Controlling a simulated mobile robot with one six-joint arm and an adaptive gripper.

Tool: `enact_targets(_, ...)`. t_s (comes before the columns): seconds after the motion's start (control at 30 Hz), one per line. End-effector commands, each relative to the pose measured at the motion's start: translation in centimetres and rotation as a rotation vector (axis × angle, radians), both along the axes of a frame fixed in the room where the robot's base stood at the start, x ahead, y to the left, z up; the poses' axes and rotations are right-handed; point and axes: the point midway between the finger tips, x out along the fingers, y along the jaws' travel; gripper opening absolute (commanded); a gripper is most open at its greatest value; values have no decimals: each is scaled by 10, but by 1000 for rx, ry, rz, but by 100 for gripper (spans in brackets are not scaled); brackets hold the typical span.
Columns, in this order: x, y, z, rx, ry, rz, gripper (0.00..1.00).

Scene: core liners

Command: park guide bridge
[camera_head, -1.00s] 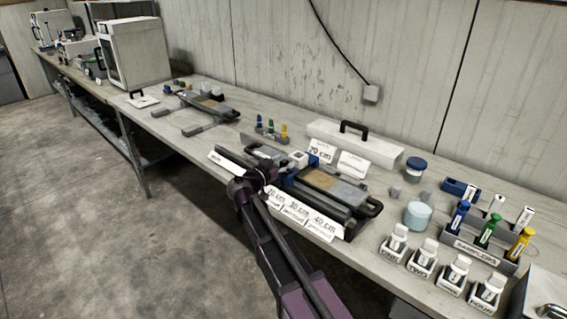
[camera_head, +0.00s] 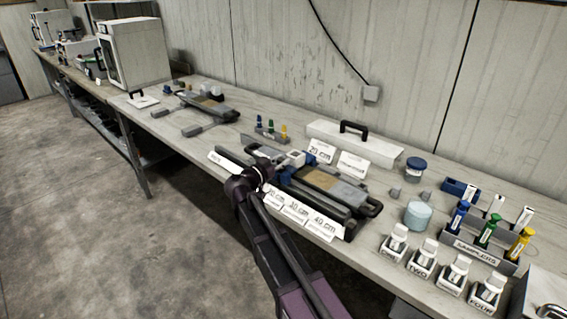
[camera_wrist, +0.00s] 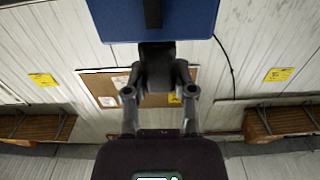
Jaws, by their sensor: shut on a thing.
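My gripper (camera_wrist: 160,88) is shut on a dark stem in the wrist view. Above that stem, close to the camera, is a broad blue body (camera_wrist: 110,20), seemingly the guide bridge. In the head view my gripper (camera_head: 270,170) is by the left end of the grey liner rig (camera_head: 352,192), partly hidden by my own wrist. A small blue-and-white piece (camera_head: 297,158) shows just beyond it, over the rig's left part. I cannot tell whether the held piece touches the rig.
Length cards (camera_head: 297,208) line the bench's front edge. A long white case (camera_head: 385,150) stands behind the rig. Labelled jars (camera_head: 425,254) and a sampler rack (camera_head: 480,250) are at the right.

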Motion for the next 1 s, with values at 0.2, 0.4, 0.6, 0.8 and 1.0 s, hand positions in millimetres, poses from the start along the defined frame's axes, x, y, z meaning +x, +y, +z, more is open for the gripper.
enact_targets(0.2,32,38,1,-1,-2,5,0)
enact_targets(0.4,72,88,1,-1,-2,5,0)
enact_targets(0.6,116,145,1,-2,-2,5,0)
enact_targets(0.8,158,199,1,-3,-2,5,0)
enact_targets(1.0,187,239,1,-3,-2,4,0)
